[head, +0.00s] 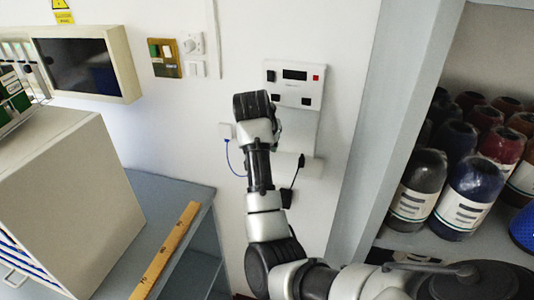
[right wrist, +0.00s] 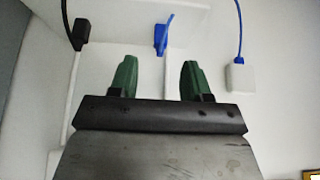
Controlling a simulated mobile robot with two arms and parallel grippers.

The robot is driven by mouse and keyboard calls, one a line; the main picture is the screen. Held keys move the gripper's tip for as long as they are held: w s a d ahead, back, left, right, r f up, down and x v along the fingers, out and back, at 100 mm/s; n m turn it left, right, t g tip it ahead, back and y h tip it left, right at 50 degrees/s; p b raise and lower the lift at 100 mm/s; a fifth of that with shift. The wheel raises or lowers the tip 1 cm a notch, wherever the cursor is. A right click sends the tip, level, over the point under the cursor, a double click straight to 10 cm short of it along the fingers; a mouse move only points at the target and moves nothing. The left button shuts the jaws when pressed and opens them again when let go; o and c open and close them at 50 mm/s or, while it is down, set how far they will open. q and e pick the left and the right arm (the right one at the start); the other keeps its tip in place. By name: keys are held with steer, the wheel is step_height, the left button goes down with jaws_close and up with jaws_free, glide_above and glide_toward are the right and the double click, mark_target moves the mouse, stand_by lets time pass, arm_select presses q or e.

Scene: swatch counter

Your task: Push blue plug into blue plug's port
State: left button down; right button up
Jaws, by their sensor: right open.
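The blue plug (right wrist: 160,40) with its blue cord shows in the right wrist view, in front of a white surface. My right gripper (right wrist: 158,66) is open, with its two green fingers apart and empty. The plug appears in the gap between the fingers, beyond the tips; I cannot tell how far. In the head view my right arm reaches up to the wall and hides the fingers and the blue plug. A white wall panel (head: 292,87) with a dark display and several dark spots is above it. I cannot tell which spot is the blue plug's port. My left gripper is out of view.
A black plug (right wrist: 82,34) hangs to the left of the blue one in the wrist view. A white box (right wrist: 242,77) with a blue cable is on the right. Dark bottles (head: 467,195) fill a shelf at the right. A yellow ruler (head: 165,250) lies on the grey counter.

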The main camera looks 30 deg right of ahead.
steer(key=shift+f, duration=0.15)
steer(key=shift+s+a, duration=0.1)
steer(key=p+x, duration=0.3)
steer(key=x, duration=0.1)
steer(key=shift+f, duration=0.3)
steer(key=shift+d+f, duration=0.25)
steer(key=shift+w, duration=0.2)
steer(key=shift+c, duration=0.2)
